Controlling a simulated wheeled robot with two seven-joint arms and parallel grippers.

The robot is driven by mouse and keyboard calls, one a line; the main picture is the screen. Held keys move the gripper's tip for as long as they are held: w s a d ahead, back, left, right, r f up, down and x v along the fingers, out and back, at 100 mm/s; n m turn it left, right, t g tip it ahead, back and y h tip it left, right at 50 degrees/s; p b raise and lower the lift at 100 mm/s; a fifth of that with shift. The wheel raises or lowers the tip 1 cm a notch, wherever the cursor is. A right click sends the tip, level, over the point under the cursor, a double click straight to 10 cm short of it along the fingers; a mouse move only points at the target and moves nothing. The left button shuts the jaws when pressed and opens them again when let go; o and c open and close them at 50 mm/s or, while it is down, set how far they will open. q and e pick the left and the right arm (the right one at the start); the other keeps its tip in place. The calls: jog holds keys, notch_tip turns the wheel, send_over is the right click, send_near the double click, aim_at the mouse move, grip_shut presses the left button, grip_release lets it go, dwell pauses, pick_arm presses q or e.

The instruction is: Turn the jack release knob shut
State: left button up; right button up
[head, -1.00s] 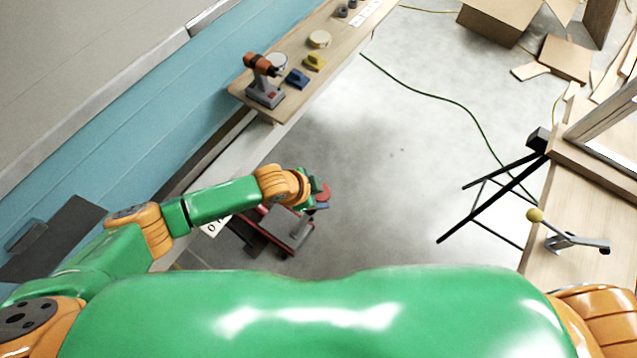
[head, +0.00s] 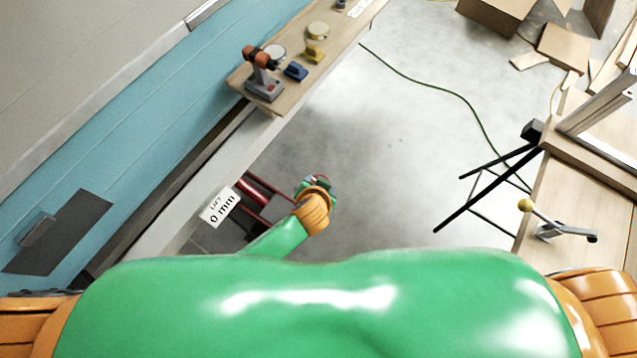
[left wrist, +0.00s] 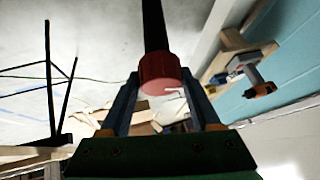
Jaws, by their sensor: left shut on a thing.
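The jack (head: 262,190), red and low on the floor by the camper's side, is partly hidden behind my left arm. My left gripper (head: 316,181) is at its right end, small in the head view. In the left wrist view the release knob (left wrist: 160,72) is a red cylinder on a dark rod. The two fingers of my left gripper (left wrist: 163,88) are on either side of it, shut on it. A white card (head: 221,207) beside the jack reads "LIFT 0 mm". My right gripper is out of view.
A wooden shelf (head: 262,103) along the blue camper wall holds an orange and grey drill (head: 262,77), a blue block (head: 296,71) and yellow items. A bench (head: 560,200) with a yellow-knobbed lever (head: 549,217) stands at right. A green cord crosses the open floor.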

pick_arm(q)
jog(key=shift+w+r+n+y, duration=0.1)
jog(key=shift+n+y, duration=0.2)
jog(key=shift+n, duration=0.1)
dwell(0.3)
jog(key=o, duration=1.4)
jog(key=shift+d, duration=0.1)
jog(key=shift+c, duration=0.2)
jog(key=p+v, duration=0.1)
jog(key=v, duration=0.6)
